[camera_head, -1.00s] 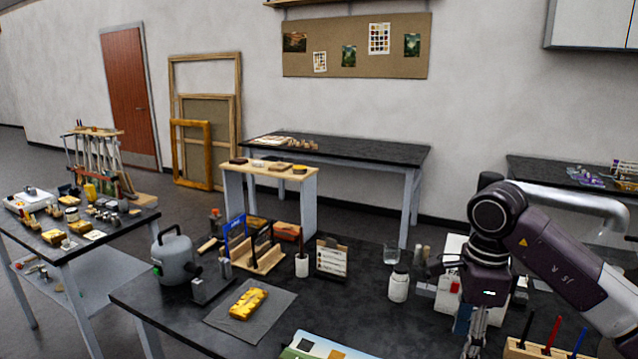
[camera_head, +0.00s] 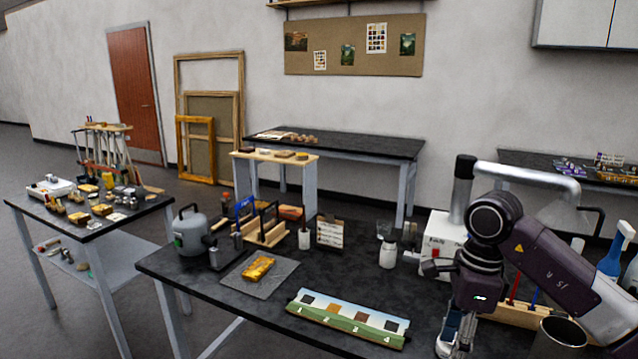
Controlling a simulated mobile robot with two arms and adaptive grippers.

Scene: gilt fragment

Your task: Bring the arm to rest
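My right arm comes in from the right edge. Its dark wrist hangs down over the right part of the near black worktable (camera_head: 350,275). The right gripper (camera_head: 455,338) points downward at the bottom of the view, right of the colour strip (camera_head: 348,319). Its fingers are small and partly cut off, so I cannot tell whether they are open or shut. I see nothing clearly held. My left arm and gripper are out of view. A gilt fragment (camera_head: 258,269) lies on a grey mat (camera_head: 236,279) at the left of the worktable.
A grey canister (camera_head: 190,236), a wooden rack (camera_head: 266,236) and a white bottle (camera_head: 388,255) stand along the table's back. A white box with a silver duct (camera_head: 540,178), a pen holder (camera_head: 515,312) and a metal cup (camera_head: 560,338) crowd around my arm. The table's middle is clear.

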